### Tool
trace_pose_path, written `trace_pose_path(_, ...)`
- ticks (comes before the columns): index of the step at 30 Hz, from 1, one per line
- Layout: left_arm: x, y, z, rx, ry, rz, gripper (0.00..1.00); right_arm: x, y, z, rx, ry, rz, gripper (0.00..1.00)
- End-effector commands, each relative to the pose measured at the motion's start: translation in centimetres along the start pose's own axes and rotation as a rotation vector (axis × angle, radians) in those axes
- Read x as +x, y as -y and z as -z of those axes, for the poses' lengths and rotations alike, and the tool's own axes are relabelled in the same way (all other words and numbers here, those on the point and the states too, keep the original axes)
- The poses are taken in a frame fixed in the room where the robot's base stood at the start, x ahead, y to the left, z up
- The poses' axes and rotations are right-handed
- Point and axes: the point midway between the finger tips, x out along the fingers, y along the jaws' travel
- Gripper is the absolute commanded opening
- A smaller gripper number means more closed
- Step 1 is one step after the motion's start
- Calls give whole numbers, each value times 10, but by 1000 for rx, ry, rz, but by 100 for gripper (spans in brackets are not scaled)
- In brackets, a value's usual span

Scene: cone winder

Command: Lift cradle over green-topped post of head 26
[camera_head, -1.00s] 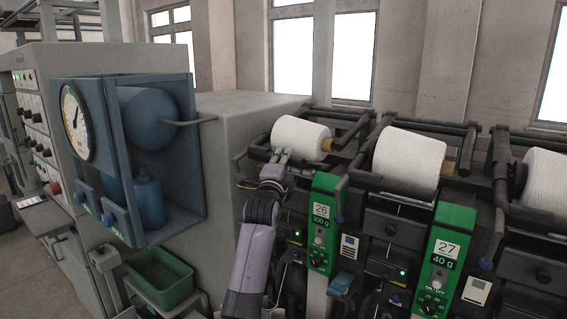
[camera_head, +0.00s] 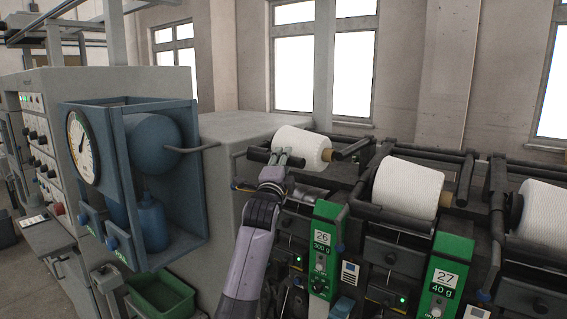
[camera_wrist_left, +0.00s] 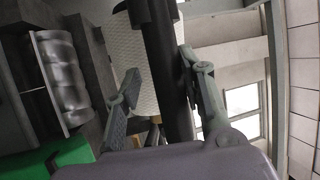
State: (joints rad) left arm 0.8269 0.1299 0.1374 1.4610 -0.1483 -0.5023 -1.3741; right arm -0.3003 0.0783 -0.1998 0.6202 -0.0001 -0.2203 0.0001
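Head 26 has a green-topped post (camera_head: 325,212) with the numbers 26 and 300 g on it. Its cradle (camera_head: 257,155) is raised and carries a white yarn cone (camera_head: 304,146) on a brown core. A bare metal drum (camera_head: 309,193) shows below the cone and also in the left wrist view (camera_wrist_left: 62,78). My left gripper (camera_head: 281,158) is at the cradle's front bar, left of the post. My right gripper is not in view.
Head 27 (camera_head: 440,275) with its cone (camera_head: 407,187) stands to the right, and another cone (camera_head: 545,212) beyond. A blue gauge cabinet (camera_head: 203,190) and a green bin (camera_head: 160,295) are on the left. The space above the cones is open.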

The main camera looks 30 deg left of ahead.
Motion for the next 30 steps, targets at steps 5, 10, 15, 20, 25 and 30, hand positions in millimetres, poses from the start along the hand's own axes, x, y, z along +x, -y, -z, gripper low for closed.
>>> trace_pose_path(5, 0, 1, 0, 0, 0, 1, 40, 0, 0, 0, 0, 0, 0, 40)
trace_pose_path(10, -1, 1, 0, 1, 0, 2, 40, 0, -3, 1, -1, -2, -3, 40)
trace_pose_path(15, -14, 0, 0, 3, 0, 3, 40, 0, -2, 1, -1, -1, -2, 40)
trace_pose_path(20, -41, 0, 0, 3, 0, 2, 40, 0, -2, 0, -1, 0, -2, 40)
trace_pose_path(25, -74, -1, 0, 2, -1, 1, 40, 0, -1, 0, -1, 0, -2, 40)
trace_pose_path(30, -102, 0, 0, 2, 0, 1, 40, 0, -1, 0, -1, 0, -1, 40)
